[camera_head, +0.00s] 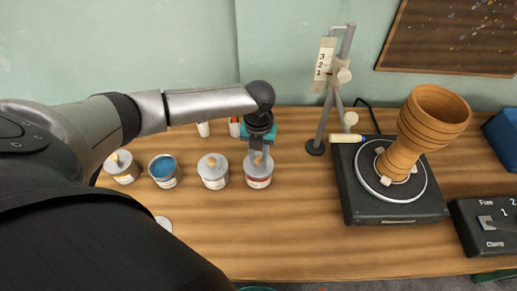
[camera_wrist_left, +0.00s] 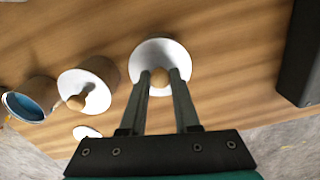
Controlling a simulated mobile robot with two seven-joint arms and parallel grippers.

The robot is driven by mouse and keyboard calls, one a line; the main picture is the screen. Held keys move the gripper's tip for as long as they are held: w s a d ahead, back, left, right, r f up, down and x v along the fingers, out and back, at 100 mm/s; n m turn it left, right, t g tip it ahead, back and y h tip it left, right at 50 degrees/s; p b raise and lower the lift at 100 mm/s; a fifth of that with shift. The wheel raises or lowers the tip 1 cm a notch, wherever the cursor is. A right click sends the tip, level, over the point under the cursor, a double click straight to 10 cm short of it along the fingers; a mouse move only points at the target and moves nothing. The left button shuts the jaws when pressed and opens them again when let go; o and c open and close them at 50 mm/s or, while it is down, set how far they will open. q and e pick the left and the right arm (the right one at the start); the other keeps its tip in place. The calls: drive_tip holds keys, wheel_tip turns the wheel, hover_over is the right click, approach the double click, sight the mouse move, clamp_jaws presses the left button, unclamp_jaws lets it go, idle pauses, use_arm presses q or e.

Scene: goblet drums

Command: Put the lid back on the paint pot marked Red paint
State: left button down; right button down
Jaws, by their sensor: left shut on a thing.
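The pot with a red-marked label (camera_head: 259,183) stands at the right end of the row of pots; its label is too small to read. A pale lid with a wooden knob sits at the pot's mouth; in the left wrist view the lid (camera_wrist_left: 160,50) shows as a white disc. My left gripper (camera_head: 258,153) comes down from above and is shut on the lid's knob (camera_wrist_left: 157,77). The lid looks level and over the mouth; I cannot tell if it is fully seated. The pot's mouth is hidden. My right gripper is not in view.
Left of it stand a lidded pot (camera_head: 213,175), an open pot of blue paint (camera_head: 163,170) and another lidded pot (camera_head: 121,168). A pale disc (camera_head: 163,224) lies in front. A stand (camera_head: 317,146) and a turntable with a goblet drum (camera_head: 408,140) are to the right.

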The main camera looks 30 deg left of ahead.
use_arm(q)
drive_tip(key=shift+c, duration=0.4)
unclamp_jaws()
idle(0.4)
